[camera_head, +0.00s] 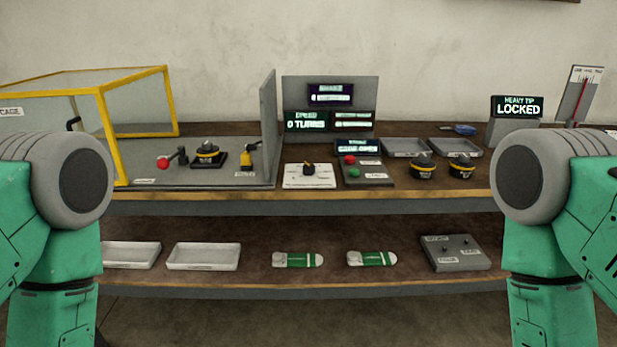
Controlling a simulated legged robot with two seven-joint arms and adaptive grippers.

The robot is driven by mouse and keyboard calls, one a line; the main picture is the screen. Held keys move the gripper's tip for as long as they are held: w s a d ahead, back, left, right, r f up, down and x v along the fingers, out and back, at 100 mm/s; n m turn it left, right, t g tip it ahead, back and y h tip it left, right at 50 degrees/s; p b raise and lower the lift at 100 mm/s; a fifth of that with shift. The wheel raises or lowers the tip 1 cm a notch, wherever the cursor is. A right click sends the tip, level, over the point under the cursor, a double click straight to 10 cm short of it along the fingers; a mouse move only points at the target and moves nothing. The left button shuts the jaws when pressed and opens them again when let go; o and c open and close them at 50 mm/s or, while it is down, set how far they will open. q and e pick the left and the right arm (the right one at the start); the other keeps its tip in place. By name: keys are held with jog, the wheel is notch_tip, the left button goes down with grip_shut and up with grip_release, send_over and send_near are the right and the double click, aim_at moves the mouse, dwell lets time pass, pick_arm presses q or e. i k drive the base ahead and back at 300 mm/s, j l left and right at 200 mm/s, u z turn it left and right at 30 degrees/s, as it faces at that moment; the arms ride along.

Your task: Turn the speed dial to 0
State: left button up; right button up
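The likely speed dial is a black knob (308,169) on a white plate (296,183) at the middle of the bench's front. Its pointer setting is too small to read. Behind it a grey display panel (365,91) carries a screen labelled SPEED (306,121) that appears to read "0 TURNS". Both my arms show at the left and right edges of the picture. My left and right grippers are out of view, and nothing of mine is near the dial.
A yellow-framed cage (167,100) stands at the left, with a red-knobbed lever (164,162) beside it. A box with red and green buttons (368,172) sits right of the dial. Black-yellow round parts (423,167), trays (406,148) and a "LOCKED" sign (515,107) stand further right.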

aim_at(308, 170)
jog(key=i+j+z, duration=0.2)
jog(key=j, duration=0.15)
jog(key=i+j+z, duration=0.2)
jog(key=j, duration=0.2)
jog(key=j+z, duration=0.15)
jog(key=j, duration=0.2)
